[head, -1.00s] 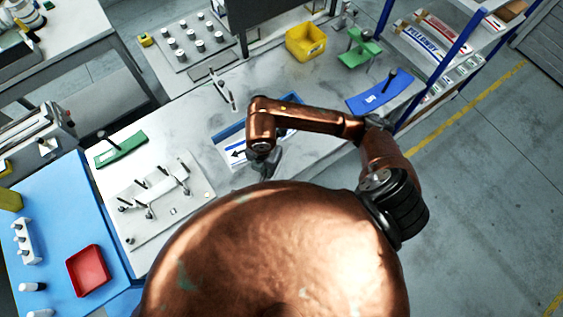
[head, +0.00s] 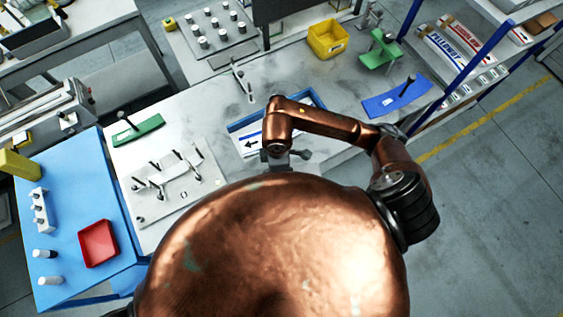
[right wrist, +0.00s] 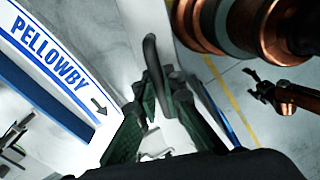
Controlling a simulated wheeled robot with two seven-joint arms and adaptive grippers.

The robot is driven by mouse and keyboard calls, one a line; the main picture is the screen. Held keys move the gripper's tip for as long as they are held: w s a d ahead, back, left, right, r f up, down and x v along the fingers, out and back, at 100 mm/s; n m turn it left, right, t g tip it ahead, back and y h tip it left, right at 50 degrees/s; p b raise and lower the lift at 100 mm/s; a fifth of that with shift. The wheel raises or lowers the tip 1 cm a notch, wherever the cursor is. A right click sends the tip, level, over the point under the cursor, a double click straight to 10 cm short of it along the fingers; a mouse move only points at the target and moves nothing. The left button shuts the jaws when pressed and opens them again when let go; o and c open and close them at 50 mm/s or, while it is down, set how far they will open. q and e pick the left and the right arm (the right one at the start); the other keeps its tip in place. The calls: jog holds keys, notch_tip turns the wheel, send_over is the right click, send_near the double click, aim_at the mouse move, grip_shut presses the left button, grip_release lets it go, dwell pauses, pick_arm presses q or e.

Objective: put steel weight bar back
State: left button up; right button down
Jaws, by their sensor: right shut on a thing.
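My right gripper (right wrist: 150,100) is shut on a dark, curved handle (right wrist: 151,52), seen in the right wrist view. I take this to be part of the steel weight bar; its body is mostly hidden by the fingers. In the head view the right gripper (head: 287,160) is low at the front edge of the blue label tray (head: 240,124), partly hidden by my arm. A white PELLOWBY label with a blue border (right wrist: 48,62) lies left of the fingers in the wrist view. My left gripper (right wrist: 256,87) shows small there, apparently open and empty.
A red tray (head: 85,251) is at left.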

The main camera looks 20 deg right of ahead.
jog(key=w+d+f+b, duration=0.1)
jog(key=b, duration=0.1)
jog(key=w+d+f+b, duration=0.1)
jog(key=b, duration=0.1)
jog(key=shift+d, duration=0.25)
jog(key=w+d+f, duration=0.5)
jog(key=d+f, duration=0.1)
jog(key=d, duration=0.1)
jog(key=shift+w+f, duration=0.35)
jog(key=shift+w, duration=0.05)
jog(key=f, duration=0.2)
jog(key=f+p, duration=0.1)
jog(key=shift+w+d+f, duration=0.15)
jog(key=shift+w+d, duration=0.05)
jog(key=shift+d, duration=0.05)
jog(key=shift+f, duration=0.15)
jog(key=shift+f, duration=0.15)
jog(key=c, duration=2.4)
grip_release()
jog(key=shift+s, duration=0.1)
jog(key=o, duration=0.4)
jog(key=shift+c, duration=0.2)
